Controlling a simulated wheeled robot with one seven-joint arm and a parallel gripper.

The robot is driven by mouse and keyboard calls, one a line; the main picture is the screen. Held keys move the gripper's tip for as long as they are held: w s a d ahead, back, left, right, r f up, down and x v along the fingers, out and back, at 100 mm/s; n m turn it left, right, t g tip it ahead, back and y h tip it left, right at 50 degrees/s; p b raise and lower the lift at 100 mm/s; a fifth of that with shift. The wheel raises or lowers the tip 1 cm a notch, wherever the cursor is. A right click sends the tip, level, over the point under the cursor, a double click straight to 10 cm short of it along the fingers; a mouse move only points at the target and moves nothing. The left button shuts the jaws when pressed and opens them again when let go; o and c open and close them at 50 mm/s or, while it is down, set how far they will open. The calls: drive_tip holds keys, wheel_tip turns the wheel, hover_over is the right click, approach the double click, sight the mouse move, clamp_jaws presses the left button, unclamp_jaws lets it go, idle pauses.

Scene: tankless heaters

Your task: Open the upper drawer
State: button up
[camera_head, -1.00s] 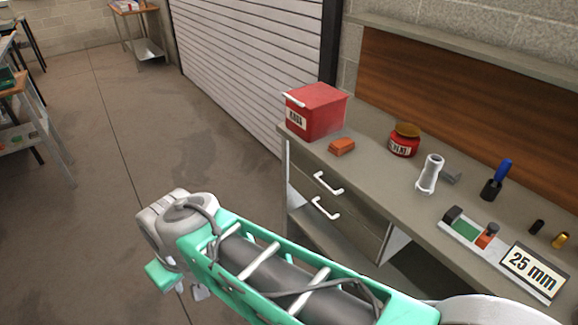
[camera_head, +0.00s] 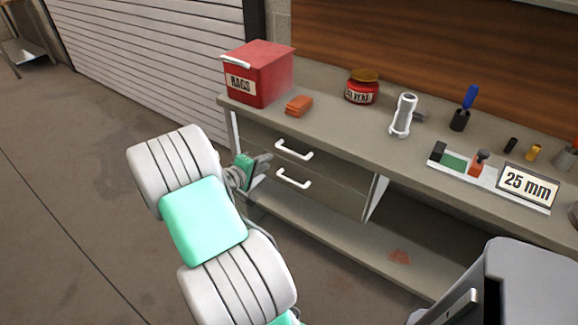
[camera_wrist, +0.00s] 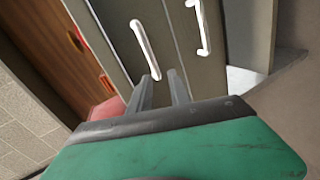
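The upper drawer (camera_head: 325,158) is closed under the bench top. Its white bar handle (camera_head: 294,152) also shows in the wrist view (camera_wrist: 143,42). The lower drawer's white handle (camera_head: 293,181) is below it, and shows to the right in the wrist view (camera_wrist: 203,28). My gripper (camera_head: 266,160) is just left of the upper handle in the head view. In the wrist view my gripper (camera_wrist: 161,75) has its two fingers apart, with the near end of the upper handle appearing between their tips. I cannot tell whether they touch it.
On the bench top (camera_head: 345,125) stand a red rags box (camera_head: 262,78), orange blocks (camera_head: 299,105), a red jar (camera_head: 362,90), a white fitting (camera_head: 402,115) and a 25 mm sign (camera_head: 528,185). A lower shelf (camera_head: 340,237) runs beneath. The floor at left is clear.

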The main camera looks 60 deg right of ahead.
sight(290, 153)
drive_tip(key=shift+n+g+h, duration=0.3)
drive_tip(key=shift+n+h, duration=0.3)
drive_tip(key=shift+h, duration=0.3)
drive_tip(key=x, duration=0.3)
drive_tip(key=s+x, duration=0.1)
drive_tip(key=x, duration=0.3)
drive_tip(key=s+x, duration=0.1)
drive_tip(key=x, duration=0.3)
drive_tip(key=shift+s+a+f, duration=0.1)
drive_tip(key=shift+s+a, duration=0.1)
clamp_jaws()
